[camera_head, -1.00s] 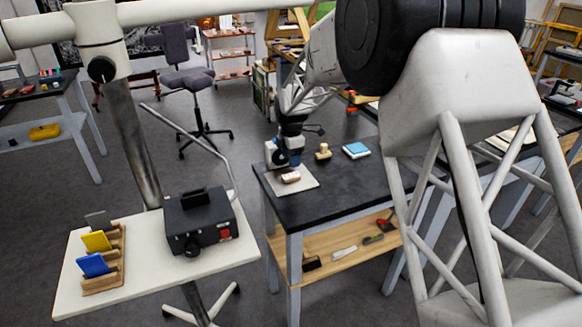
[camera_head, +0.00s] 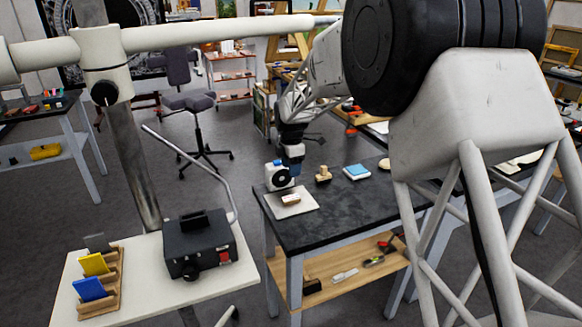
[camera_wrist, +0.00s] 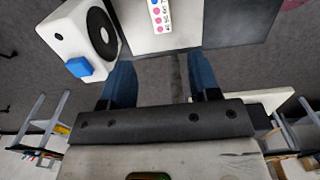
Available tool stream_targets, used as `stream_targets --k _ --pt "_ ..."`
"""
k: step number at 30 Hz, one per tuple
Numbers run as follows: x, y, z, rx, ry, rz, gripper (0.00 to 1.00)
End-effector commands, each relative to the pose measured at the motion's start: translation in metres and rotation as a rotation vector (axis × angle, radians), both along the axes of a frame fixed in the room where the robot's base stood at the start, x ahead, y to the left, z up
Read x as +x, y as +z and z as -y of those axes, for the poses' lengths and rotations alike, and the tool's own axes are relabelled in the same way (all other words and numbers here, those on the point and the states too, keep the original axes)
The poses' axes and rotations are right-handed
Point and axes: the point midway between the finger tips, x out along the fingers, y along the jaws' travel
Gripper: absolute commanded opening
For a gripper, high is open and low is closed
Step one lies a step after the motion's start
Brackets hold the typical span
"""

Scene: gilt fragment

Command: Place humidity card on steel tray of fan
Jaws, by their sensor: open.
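The humidity card (camera_wrist: 161,14), white with pink dots, shows at the top edge of the wrist view, partly cut off. It lies over the pale steel tray (camera_wrist: 145,42). In the head view a small pale, brown-sided piece (camera_head: 290,199) sits on the tray (camera_head: 283,212); I cannot tell whether the card is on top of it. The white fan (camera_head: 279,176) with a black round opening stands at the tray's back left; it also shows in the wrist view (camera_wrist: 88,38). My gripper (camera_wrist: 161,88) is open, its blue fingers apart and empty, clear of the card.
A wooden stamp-like piece (camera_head: 323,174), a blue pad (camera_head: 357,172) and a beige round thing (camera_head: 384,163) stand on the dark table (camera_head: 335,220). A black box (camera_head: 200,244) and a wooden rack (camera_head: 101,283) with blue and yellow plates stand on the white table. The dark tabletop's front is clear.

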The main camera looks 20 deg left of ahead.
Motion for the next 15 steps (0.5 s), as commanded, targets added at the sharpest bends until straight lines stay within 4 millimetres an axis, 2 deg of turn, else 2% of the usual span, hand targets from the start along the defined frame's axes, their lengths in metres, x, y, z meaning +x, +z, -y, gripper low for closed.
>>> stream_targets --k 15 --pt "-0.0006 0.0037 0.0051 0.001 -0.014 0.001 0.56"
